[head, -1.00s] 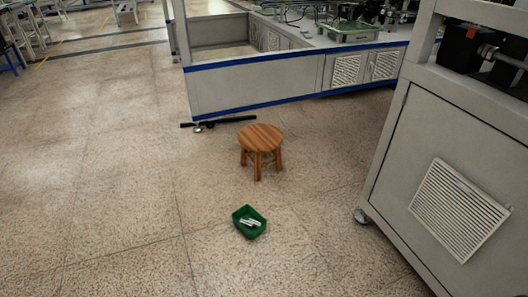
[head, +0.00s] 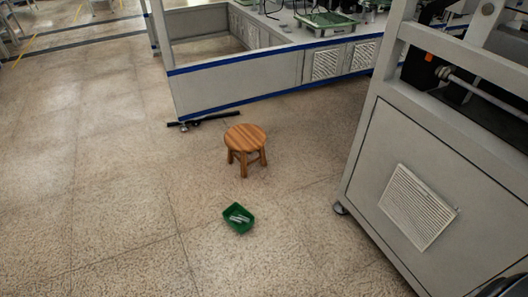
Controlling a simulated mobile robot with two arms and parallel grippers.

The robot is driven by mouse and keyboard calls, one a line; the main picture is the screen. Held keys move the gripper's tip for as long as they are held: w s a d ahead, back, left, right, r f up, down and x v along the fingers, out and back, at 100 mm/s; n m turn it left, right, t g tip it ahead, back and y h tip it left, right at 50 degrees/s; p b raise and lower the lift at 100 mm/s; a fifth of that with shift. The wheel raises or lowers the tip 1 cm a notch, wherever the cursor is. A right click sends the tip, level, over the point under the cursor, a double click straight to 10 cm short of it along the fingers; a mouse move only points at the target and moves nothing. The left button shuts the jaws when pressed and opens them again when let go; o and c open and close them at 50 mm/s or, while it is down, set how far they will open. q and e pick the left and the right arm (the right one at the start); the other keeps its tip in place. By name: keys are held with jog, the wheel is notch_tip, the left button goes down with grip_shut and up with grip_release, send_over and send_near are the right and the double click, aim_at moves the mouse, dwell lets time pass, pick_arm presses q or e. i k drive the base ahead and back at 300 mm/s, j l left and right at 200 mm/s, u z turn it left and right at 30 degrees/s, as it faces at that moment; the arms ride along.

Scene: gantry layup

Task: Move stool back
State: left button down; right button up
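A small round wooden stool (head: 246,139) with striped brown wood stands upright on the speckled floor, near the middle of the head view. It is in front of the grey machine base with blue edging and apart from it. My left gripper is not in view. My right gripper is not in view. A dark rounded part shows at the bottom right corner, and I cannot tell what it is.
A green bin (head: 238,218) with pale pieces inside sits on the floor in front of the stool. A large grey cabinet (head: 400,165) stands at the right. A grey machine base (head: 235,87) lies behind the stool, with a dark bar (head: 203,120) by its corner. Floor at left is clear.

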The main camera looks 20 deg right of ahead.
aim_at(243, 139)
jog(key=i+z, duration=0.15)
jog(key=z, duration=0.3)
jog(key=i+j+z, duration=0.1)
jog(key=z, duration=0.4)
jog(key=j+z, duration=0.2)
jog(key=z, duration=0.25)
jog(key=i+j, duration=0.05)
